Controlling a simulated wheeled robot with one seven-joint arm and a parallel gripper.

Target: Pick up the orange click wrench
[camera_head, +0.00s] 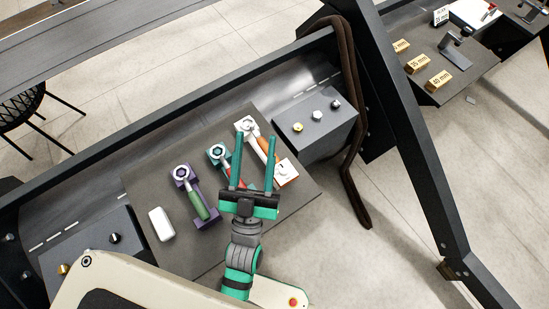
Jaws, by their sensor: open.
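The orange click wrench (261,144) lies at the right of a row of three wrenches on the dark grey surface. Its pale round head points up and left, and its orange handle runs down and right to a white holder (288,173). My gripper (255,139) is open, with its two long teal fingers apart. In this view the fingers overlap the wrench, with part of the handle showing between them. I see nothing held. I cannot tell how high the fingers are above the wrench. The right finger hides part of the handle.
A teal-headed wrench (218,152) lies close to the left, partly behind my gripper. A green-handled wrench (196,201) in a purple holder is farther left. A white block (161,224) lies beyond it. A dark box with knobs (316,127) stands to the right.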

